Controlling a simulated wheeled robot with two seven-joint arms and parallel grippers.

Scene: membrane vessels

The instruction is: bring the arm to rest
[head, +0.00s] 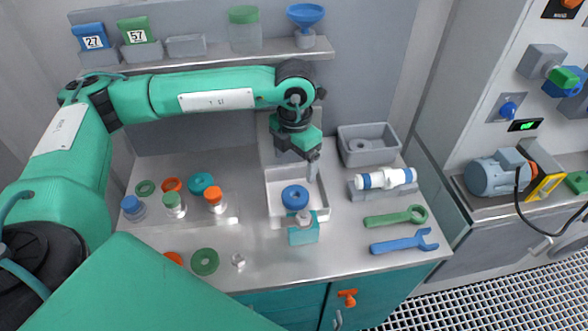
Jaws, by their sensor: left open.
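My left arm, green with dark joints, reaches in from the left across the back of the bench. Its gripper (312,172) points down above the back right part of a white tray (272,178). The jaws are open, and I see nothing held between them. A blue ring (295,197) lies in the tray below and to the left of the gripper, apart from it. My right gripper is not in view.
A teal block (303,234) stands at the tray's front edge. A grey bin (368,146), a white and blue cylinder (386,179), a green wrench (396,217) and a blue wrench (404,242) are on the right. Small bottles and rings stand left. A shelf (205,56) runs behind.

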